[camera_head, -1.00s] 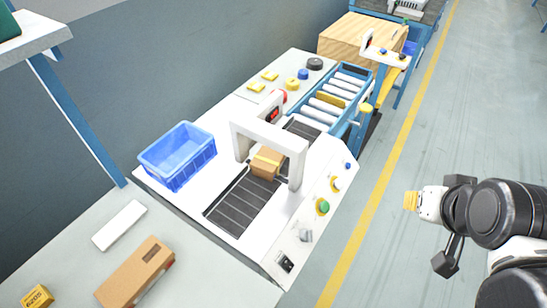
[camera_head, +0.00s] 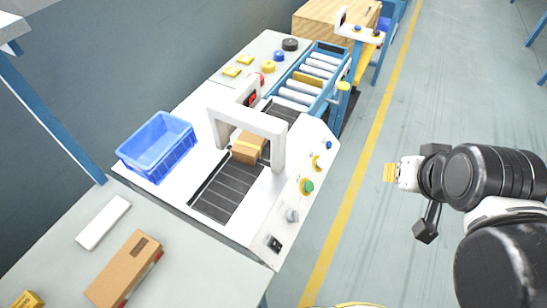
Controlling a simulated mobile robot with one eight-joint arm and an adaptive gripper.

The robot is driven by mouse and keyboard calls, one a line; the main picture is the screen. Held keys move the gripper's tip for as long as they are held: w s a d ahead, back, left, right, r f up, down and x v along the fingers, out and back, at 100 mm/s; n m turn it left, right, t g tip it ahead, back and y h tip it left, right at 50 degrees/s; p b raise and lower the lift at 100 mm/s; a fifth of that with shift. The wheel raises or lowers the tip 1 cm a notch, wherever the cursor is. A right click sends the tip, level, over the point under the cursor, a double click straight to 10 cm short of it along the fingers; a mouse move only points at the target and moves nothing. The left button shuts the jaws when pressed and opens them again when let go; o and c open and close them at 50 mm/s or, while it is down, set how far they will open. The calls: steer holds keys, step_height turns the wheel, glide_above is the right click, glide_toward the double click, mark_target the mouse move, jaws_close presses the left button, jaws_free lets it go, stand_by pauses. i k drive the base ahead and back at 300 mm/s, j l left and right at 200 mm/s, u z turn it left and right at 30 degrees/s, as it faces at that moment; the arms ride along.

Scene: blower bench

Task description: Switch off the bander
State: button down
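The bander (camera_head: 185,120) is a white machine with a dark belt (camera_head: 228,193) running under a white arch (camera_head: 247,122). A cardboard box (camera_head: 249,149) sits on the belt under the arch.
A blue crate (camera_head: 157,146) stands on the machine's left side. The grey table (camera_head: 60,265) in front holds a white block (camera_head: 103,222) and a long carton (camera_head: 124,270). A roller conveyor (camera_head: 311,78) adjoins behind.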

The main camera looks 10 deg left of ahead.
mark_target(275, 244)
steer(key=k+j+u, duration=0.1)
steer(key=u, duration=0.3)
steer(key=k+j+u, duration=0.1)
steer(key=u, duration=0.35)
steer(key=k+j+u, duration=0.25)
steer(key=k+j, duration=0.25)
steer(key=j, duration=0.05)
